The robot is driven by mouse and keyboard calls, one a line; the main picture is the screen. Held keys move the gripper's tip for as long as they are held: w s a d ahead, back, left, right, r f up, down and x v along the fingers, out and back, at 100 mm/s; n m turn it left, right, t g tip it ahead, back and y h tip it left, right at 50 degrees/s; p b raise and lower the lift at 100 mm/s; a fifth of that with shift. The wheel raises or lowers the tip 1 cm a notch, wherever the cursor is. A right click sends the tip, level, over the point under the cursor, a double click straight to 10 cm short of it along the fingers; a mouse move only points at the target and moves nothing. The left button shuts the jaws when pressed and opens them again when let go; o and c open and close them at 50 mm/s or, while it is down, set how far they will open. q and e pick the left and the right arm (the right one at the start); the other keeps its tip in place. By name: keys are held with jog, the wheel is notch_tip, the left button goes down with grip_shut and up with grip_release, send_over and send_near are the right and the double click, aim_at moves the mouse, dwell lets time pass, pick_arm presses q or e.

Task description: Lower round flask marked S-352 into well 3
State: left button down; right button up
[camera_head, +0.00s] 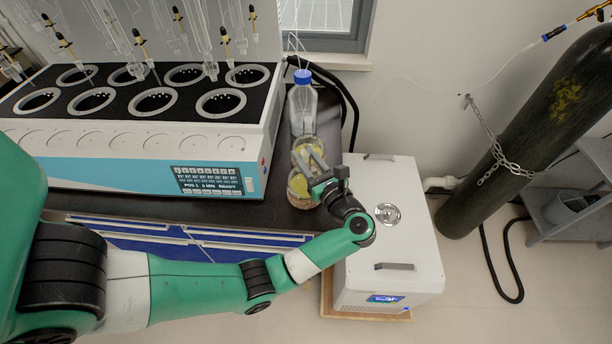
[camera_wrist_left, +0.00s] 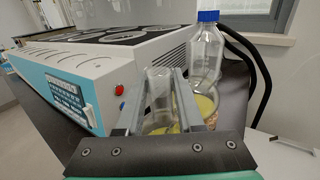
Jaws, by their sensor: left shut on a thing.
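My left gripper (camera_head: 310,160) is shut on the neck of a round flask (camera_head: 299,189) with yellow liquid, beside the heater block's right end. In the left wrist view its clear neck (camera_wrist_left: 160,86) stands between the two fingers, roughly upright. I cannot read a label on it, nor tell whether its base touches the bench. The heater block (camera_head: 120,140) has two rows of ringed wells (camera_head: 221,103), which look empty. I cannot read well numbers. My right gripper is not in view.
Another flask with yellow liquid (camera_wrist_left: 208,104) stands close behind the held one. A blue-capped clear bottle (camera_head: 303,103) is behind them. Glassware (camera_head: 208,50) hangs above the wells. A white box (camera_head: 395,240) stands to the right, with a gas cylinder (camera_head: 530,130) beyond.

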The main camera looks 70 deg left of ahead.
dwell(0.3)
pick_arm(q)
jog(key=shift+r+p, duration=0.7)
jog(key=shift+r, duration=0.85)
